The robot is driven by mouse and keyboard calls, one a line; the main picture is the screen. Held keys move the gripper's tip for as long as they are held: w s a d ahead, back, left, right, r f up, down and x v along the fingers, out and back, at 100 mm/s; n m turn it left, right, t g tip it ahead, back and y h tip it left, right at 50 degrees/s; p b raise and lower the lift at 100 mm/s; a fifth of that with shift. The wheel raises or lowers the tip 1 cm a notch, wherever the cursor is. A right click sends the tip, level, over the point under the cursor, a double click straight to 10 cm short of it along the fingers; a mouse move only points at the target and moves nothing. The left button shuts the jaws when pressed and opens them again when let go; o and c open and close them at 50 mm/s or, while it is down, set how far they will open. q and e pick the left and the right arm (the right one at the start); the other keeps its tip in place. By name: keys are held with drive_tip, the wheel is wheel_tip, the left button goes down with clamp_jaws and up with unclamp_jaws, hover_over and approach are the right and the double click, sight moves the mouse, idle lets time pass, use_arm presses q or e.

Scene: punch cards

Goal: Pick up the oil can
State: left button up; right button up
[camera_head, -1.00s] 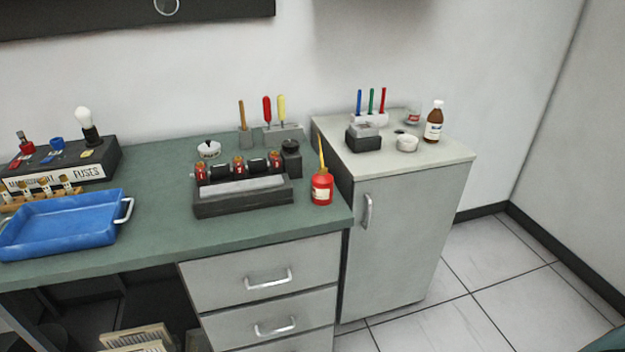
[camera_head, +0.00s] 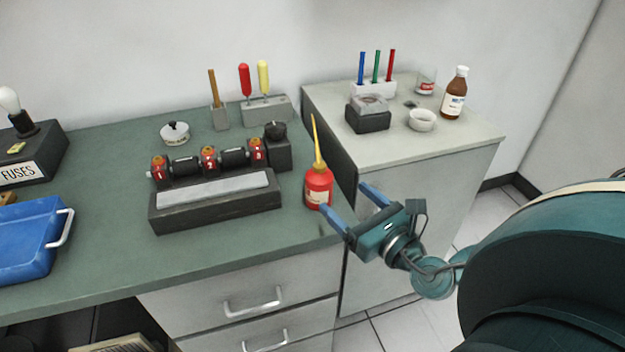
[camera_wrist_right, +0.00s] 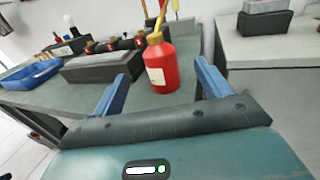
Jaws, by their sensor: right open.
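The oil can (camera_head: 319,187) is a small red can with a cream label and a long yellow spout. It stands upright near the right front corner of the green bench top. In the right wrist view the oil can (camera_wrist_right: 161,66) is between and beyond the two blue fingers. My right gripper (camera_head: 348,200) is open, its fingers pointing toward the can from the right front. In the right wrist view this gripper (camera_wrist_right: 160,90) has nothing between its fingertips that I can see as held. My left gripper is not in view.
A dark block with a grey stone (camera_head: 214,198) and a row of numbered red parts lies left of the can. A grey cabinet (camera_head: 425,165) stands right of the bench, with pens, a white bowl and a brown bottle on top. A blue tray (camera_head: 25,235) is far left.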

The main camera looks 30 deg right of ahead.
sight(314, 172)
drive_tip(key=w, duration=0.3)
drive_tip(key=w+p, duration=0.1)
drive_tip(key=w, duration=0.3)
drive_tip(key=w+a+p, duration=0.1)
drive_tip(key=w, duration=0.3)
drive_tip(key=shift+w+f, duration=0.1)
drive_tip(key=shift+w, duration=0.05)
drive_tip(key=c, duration=1.1)
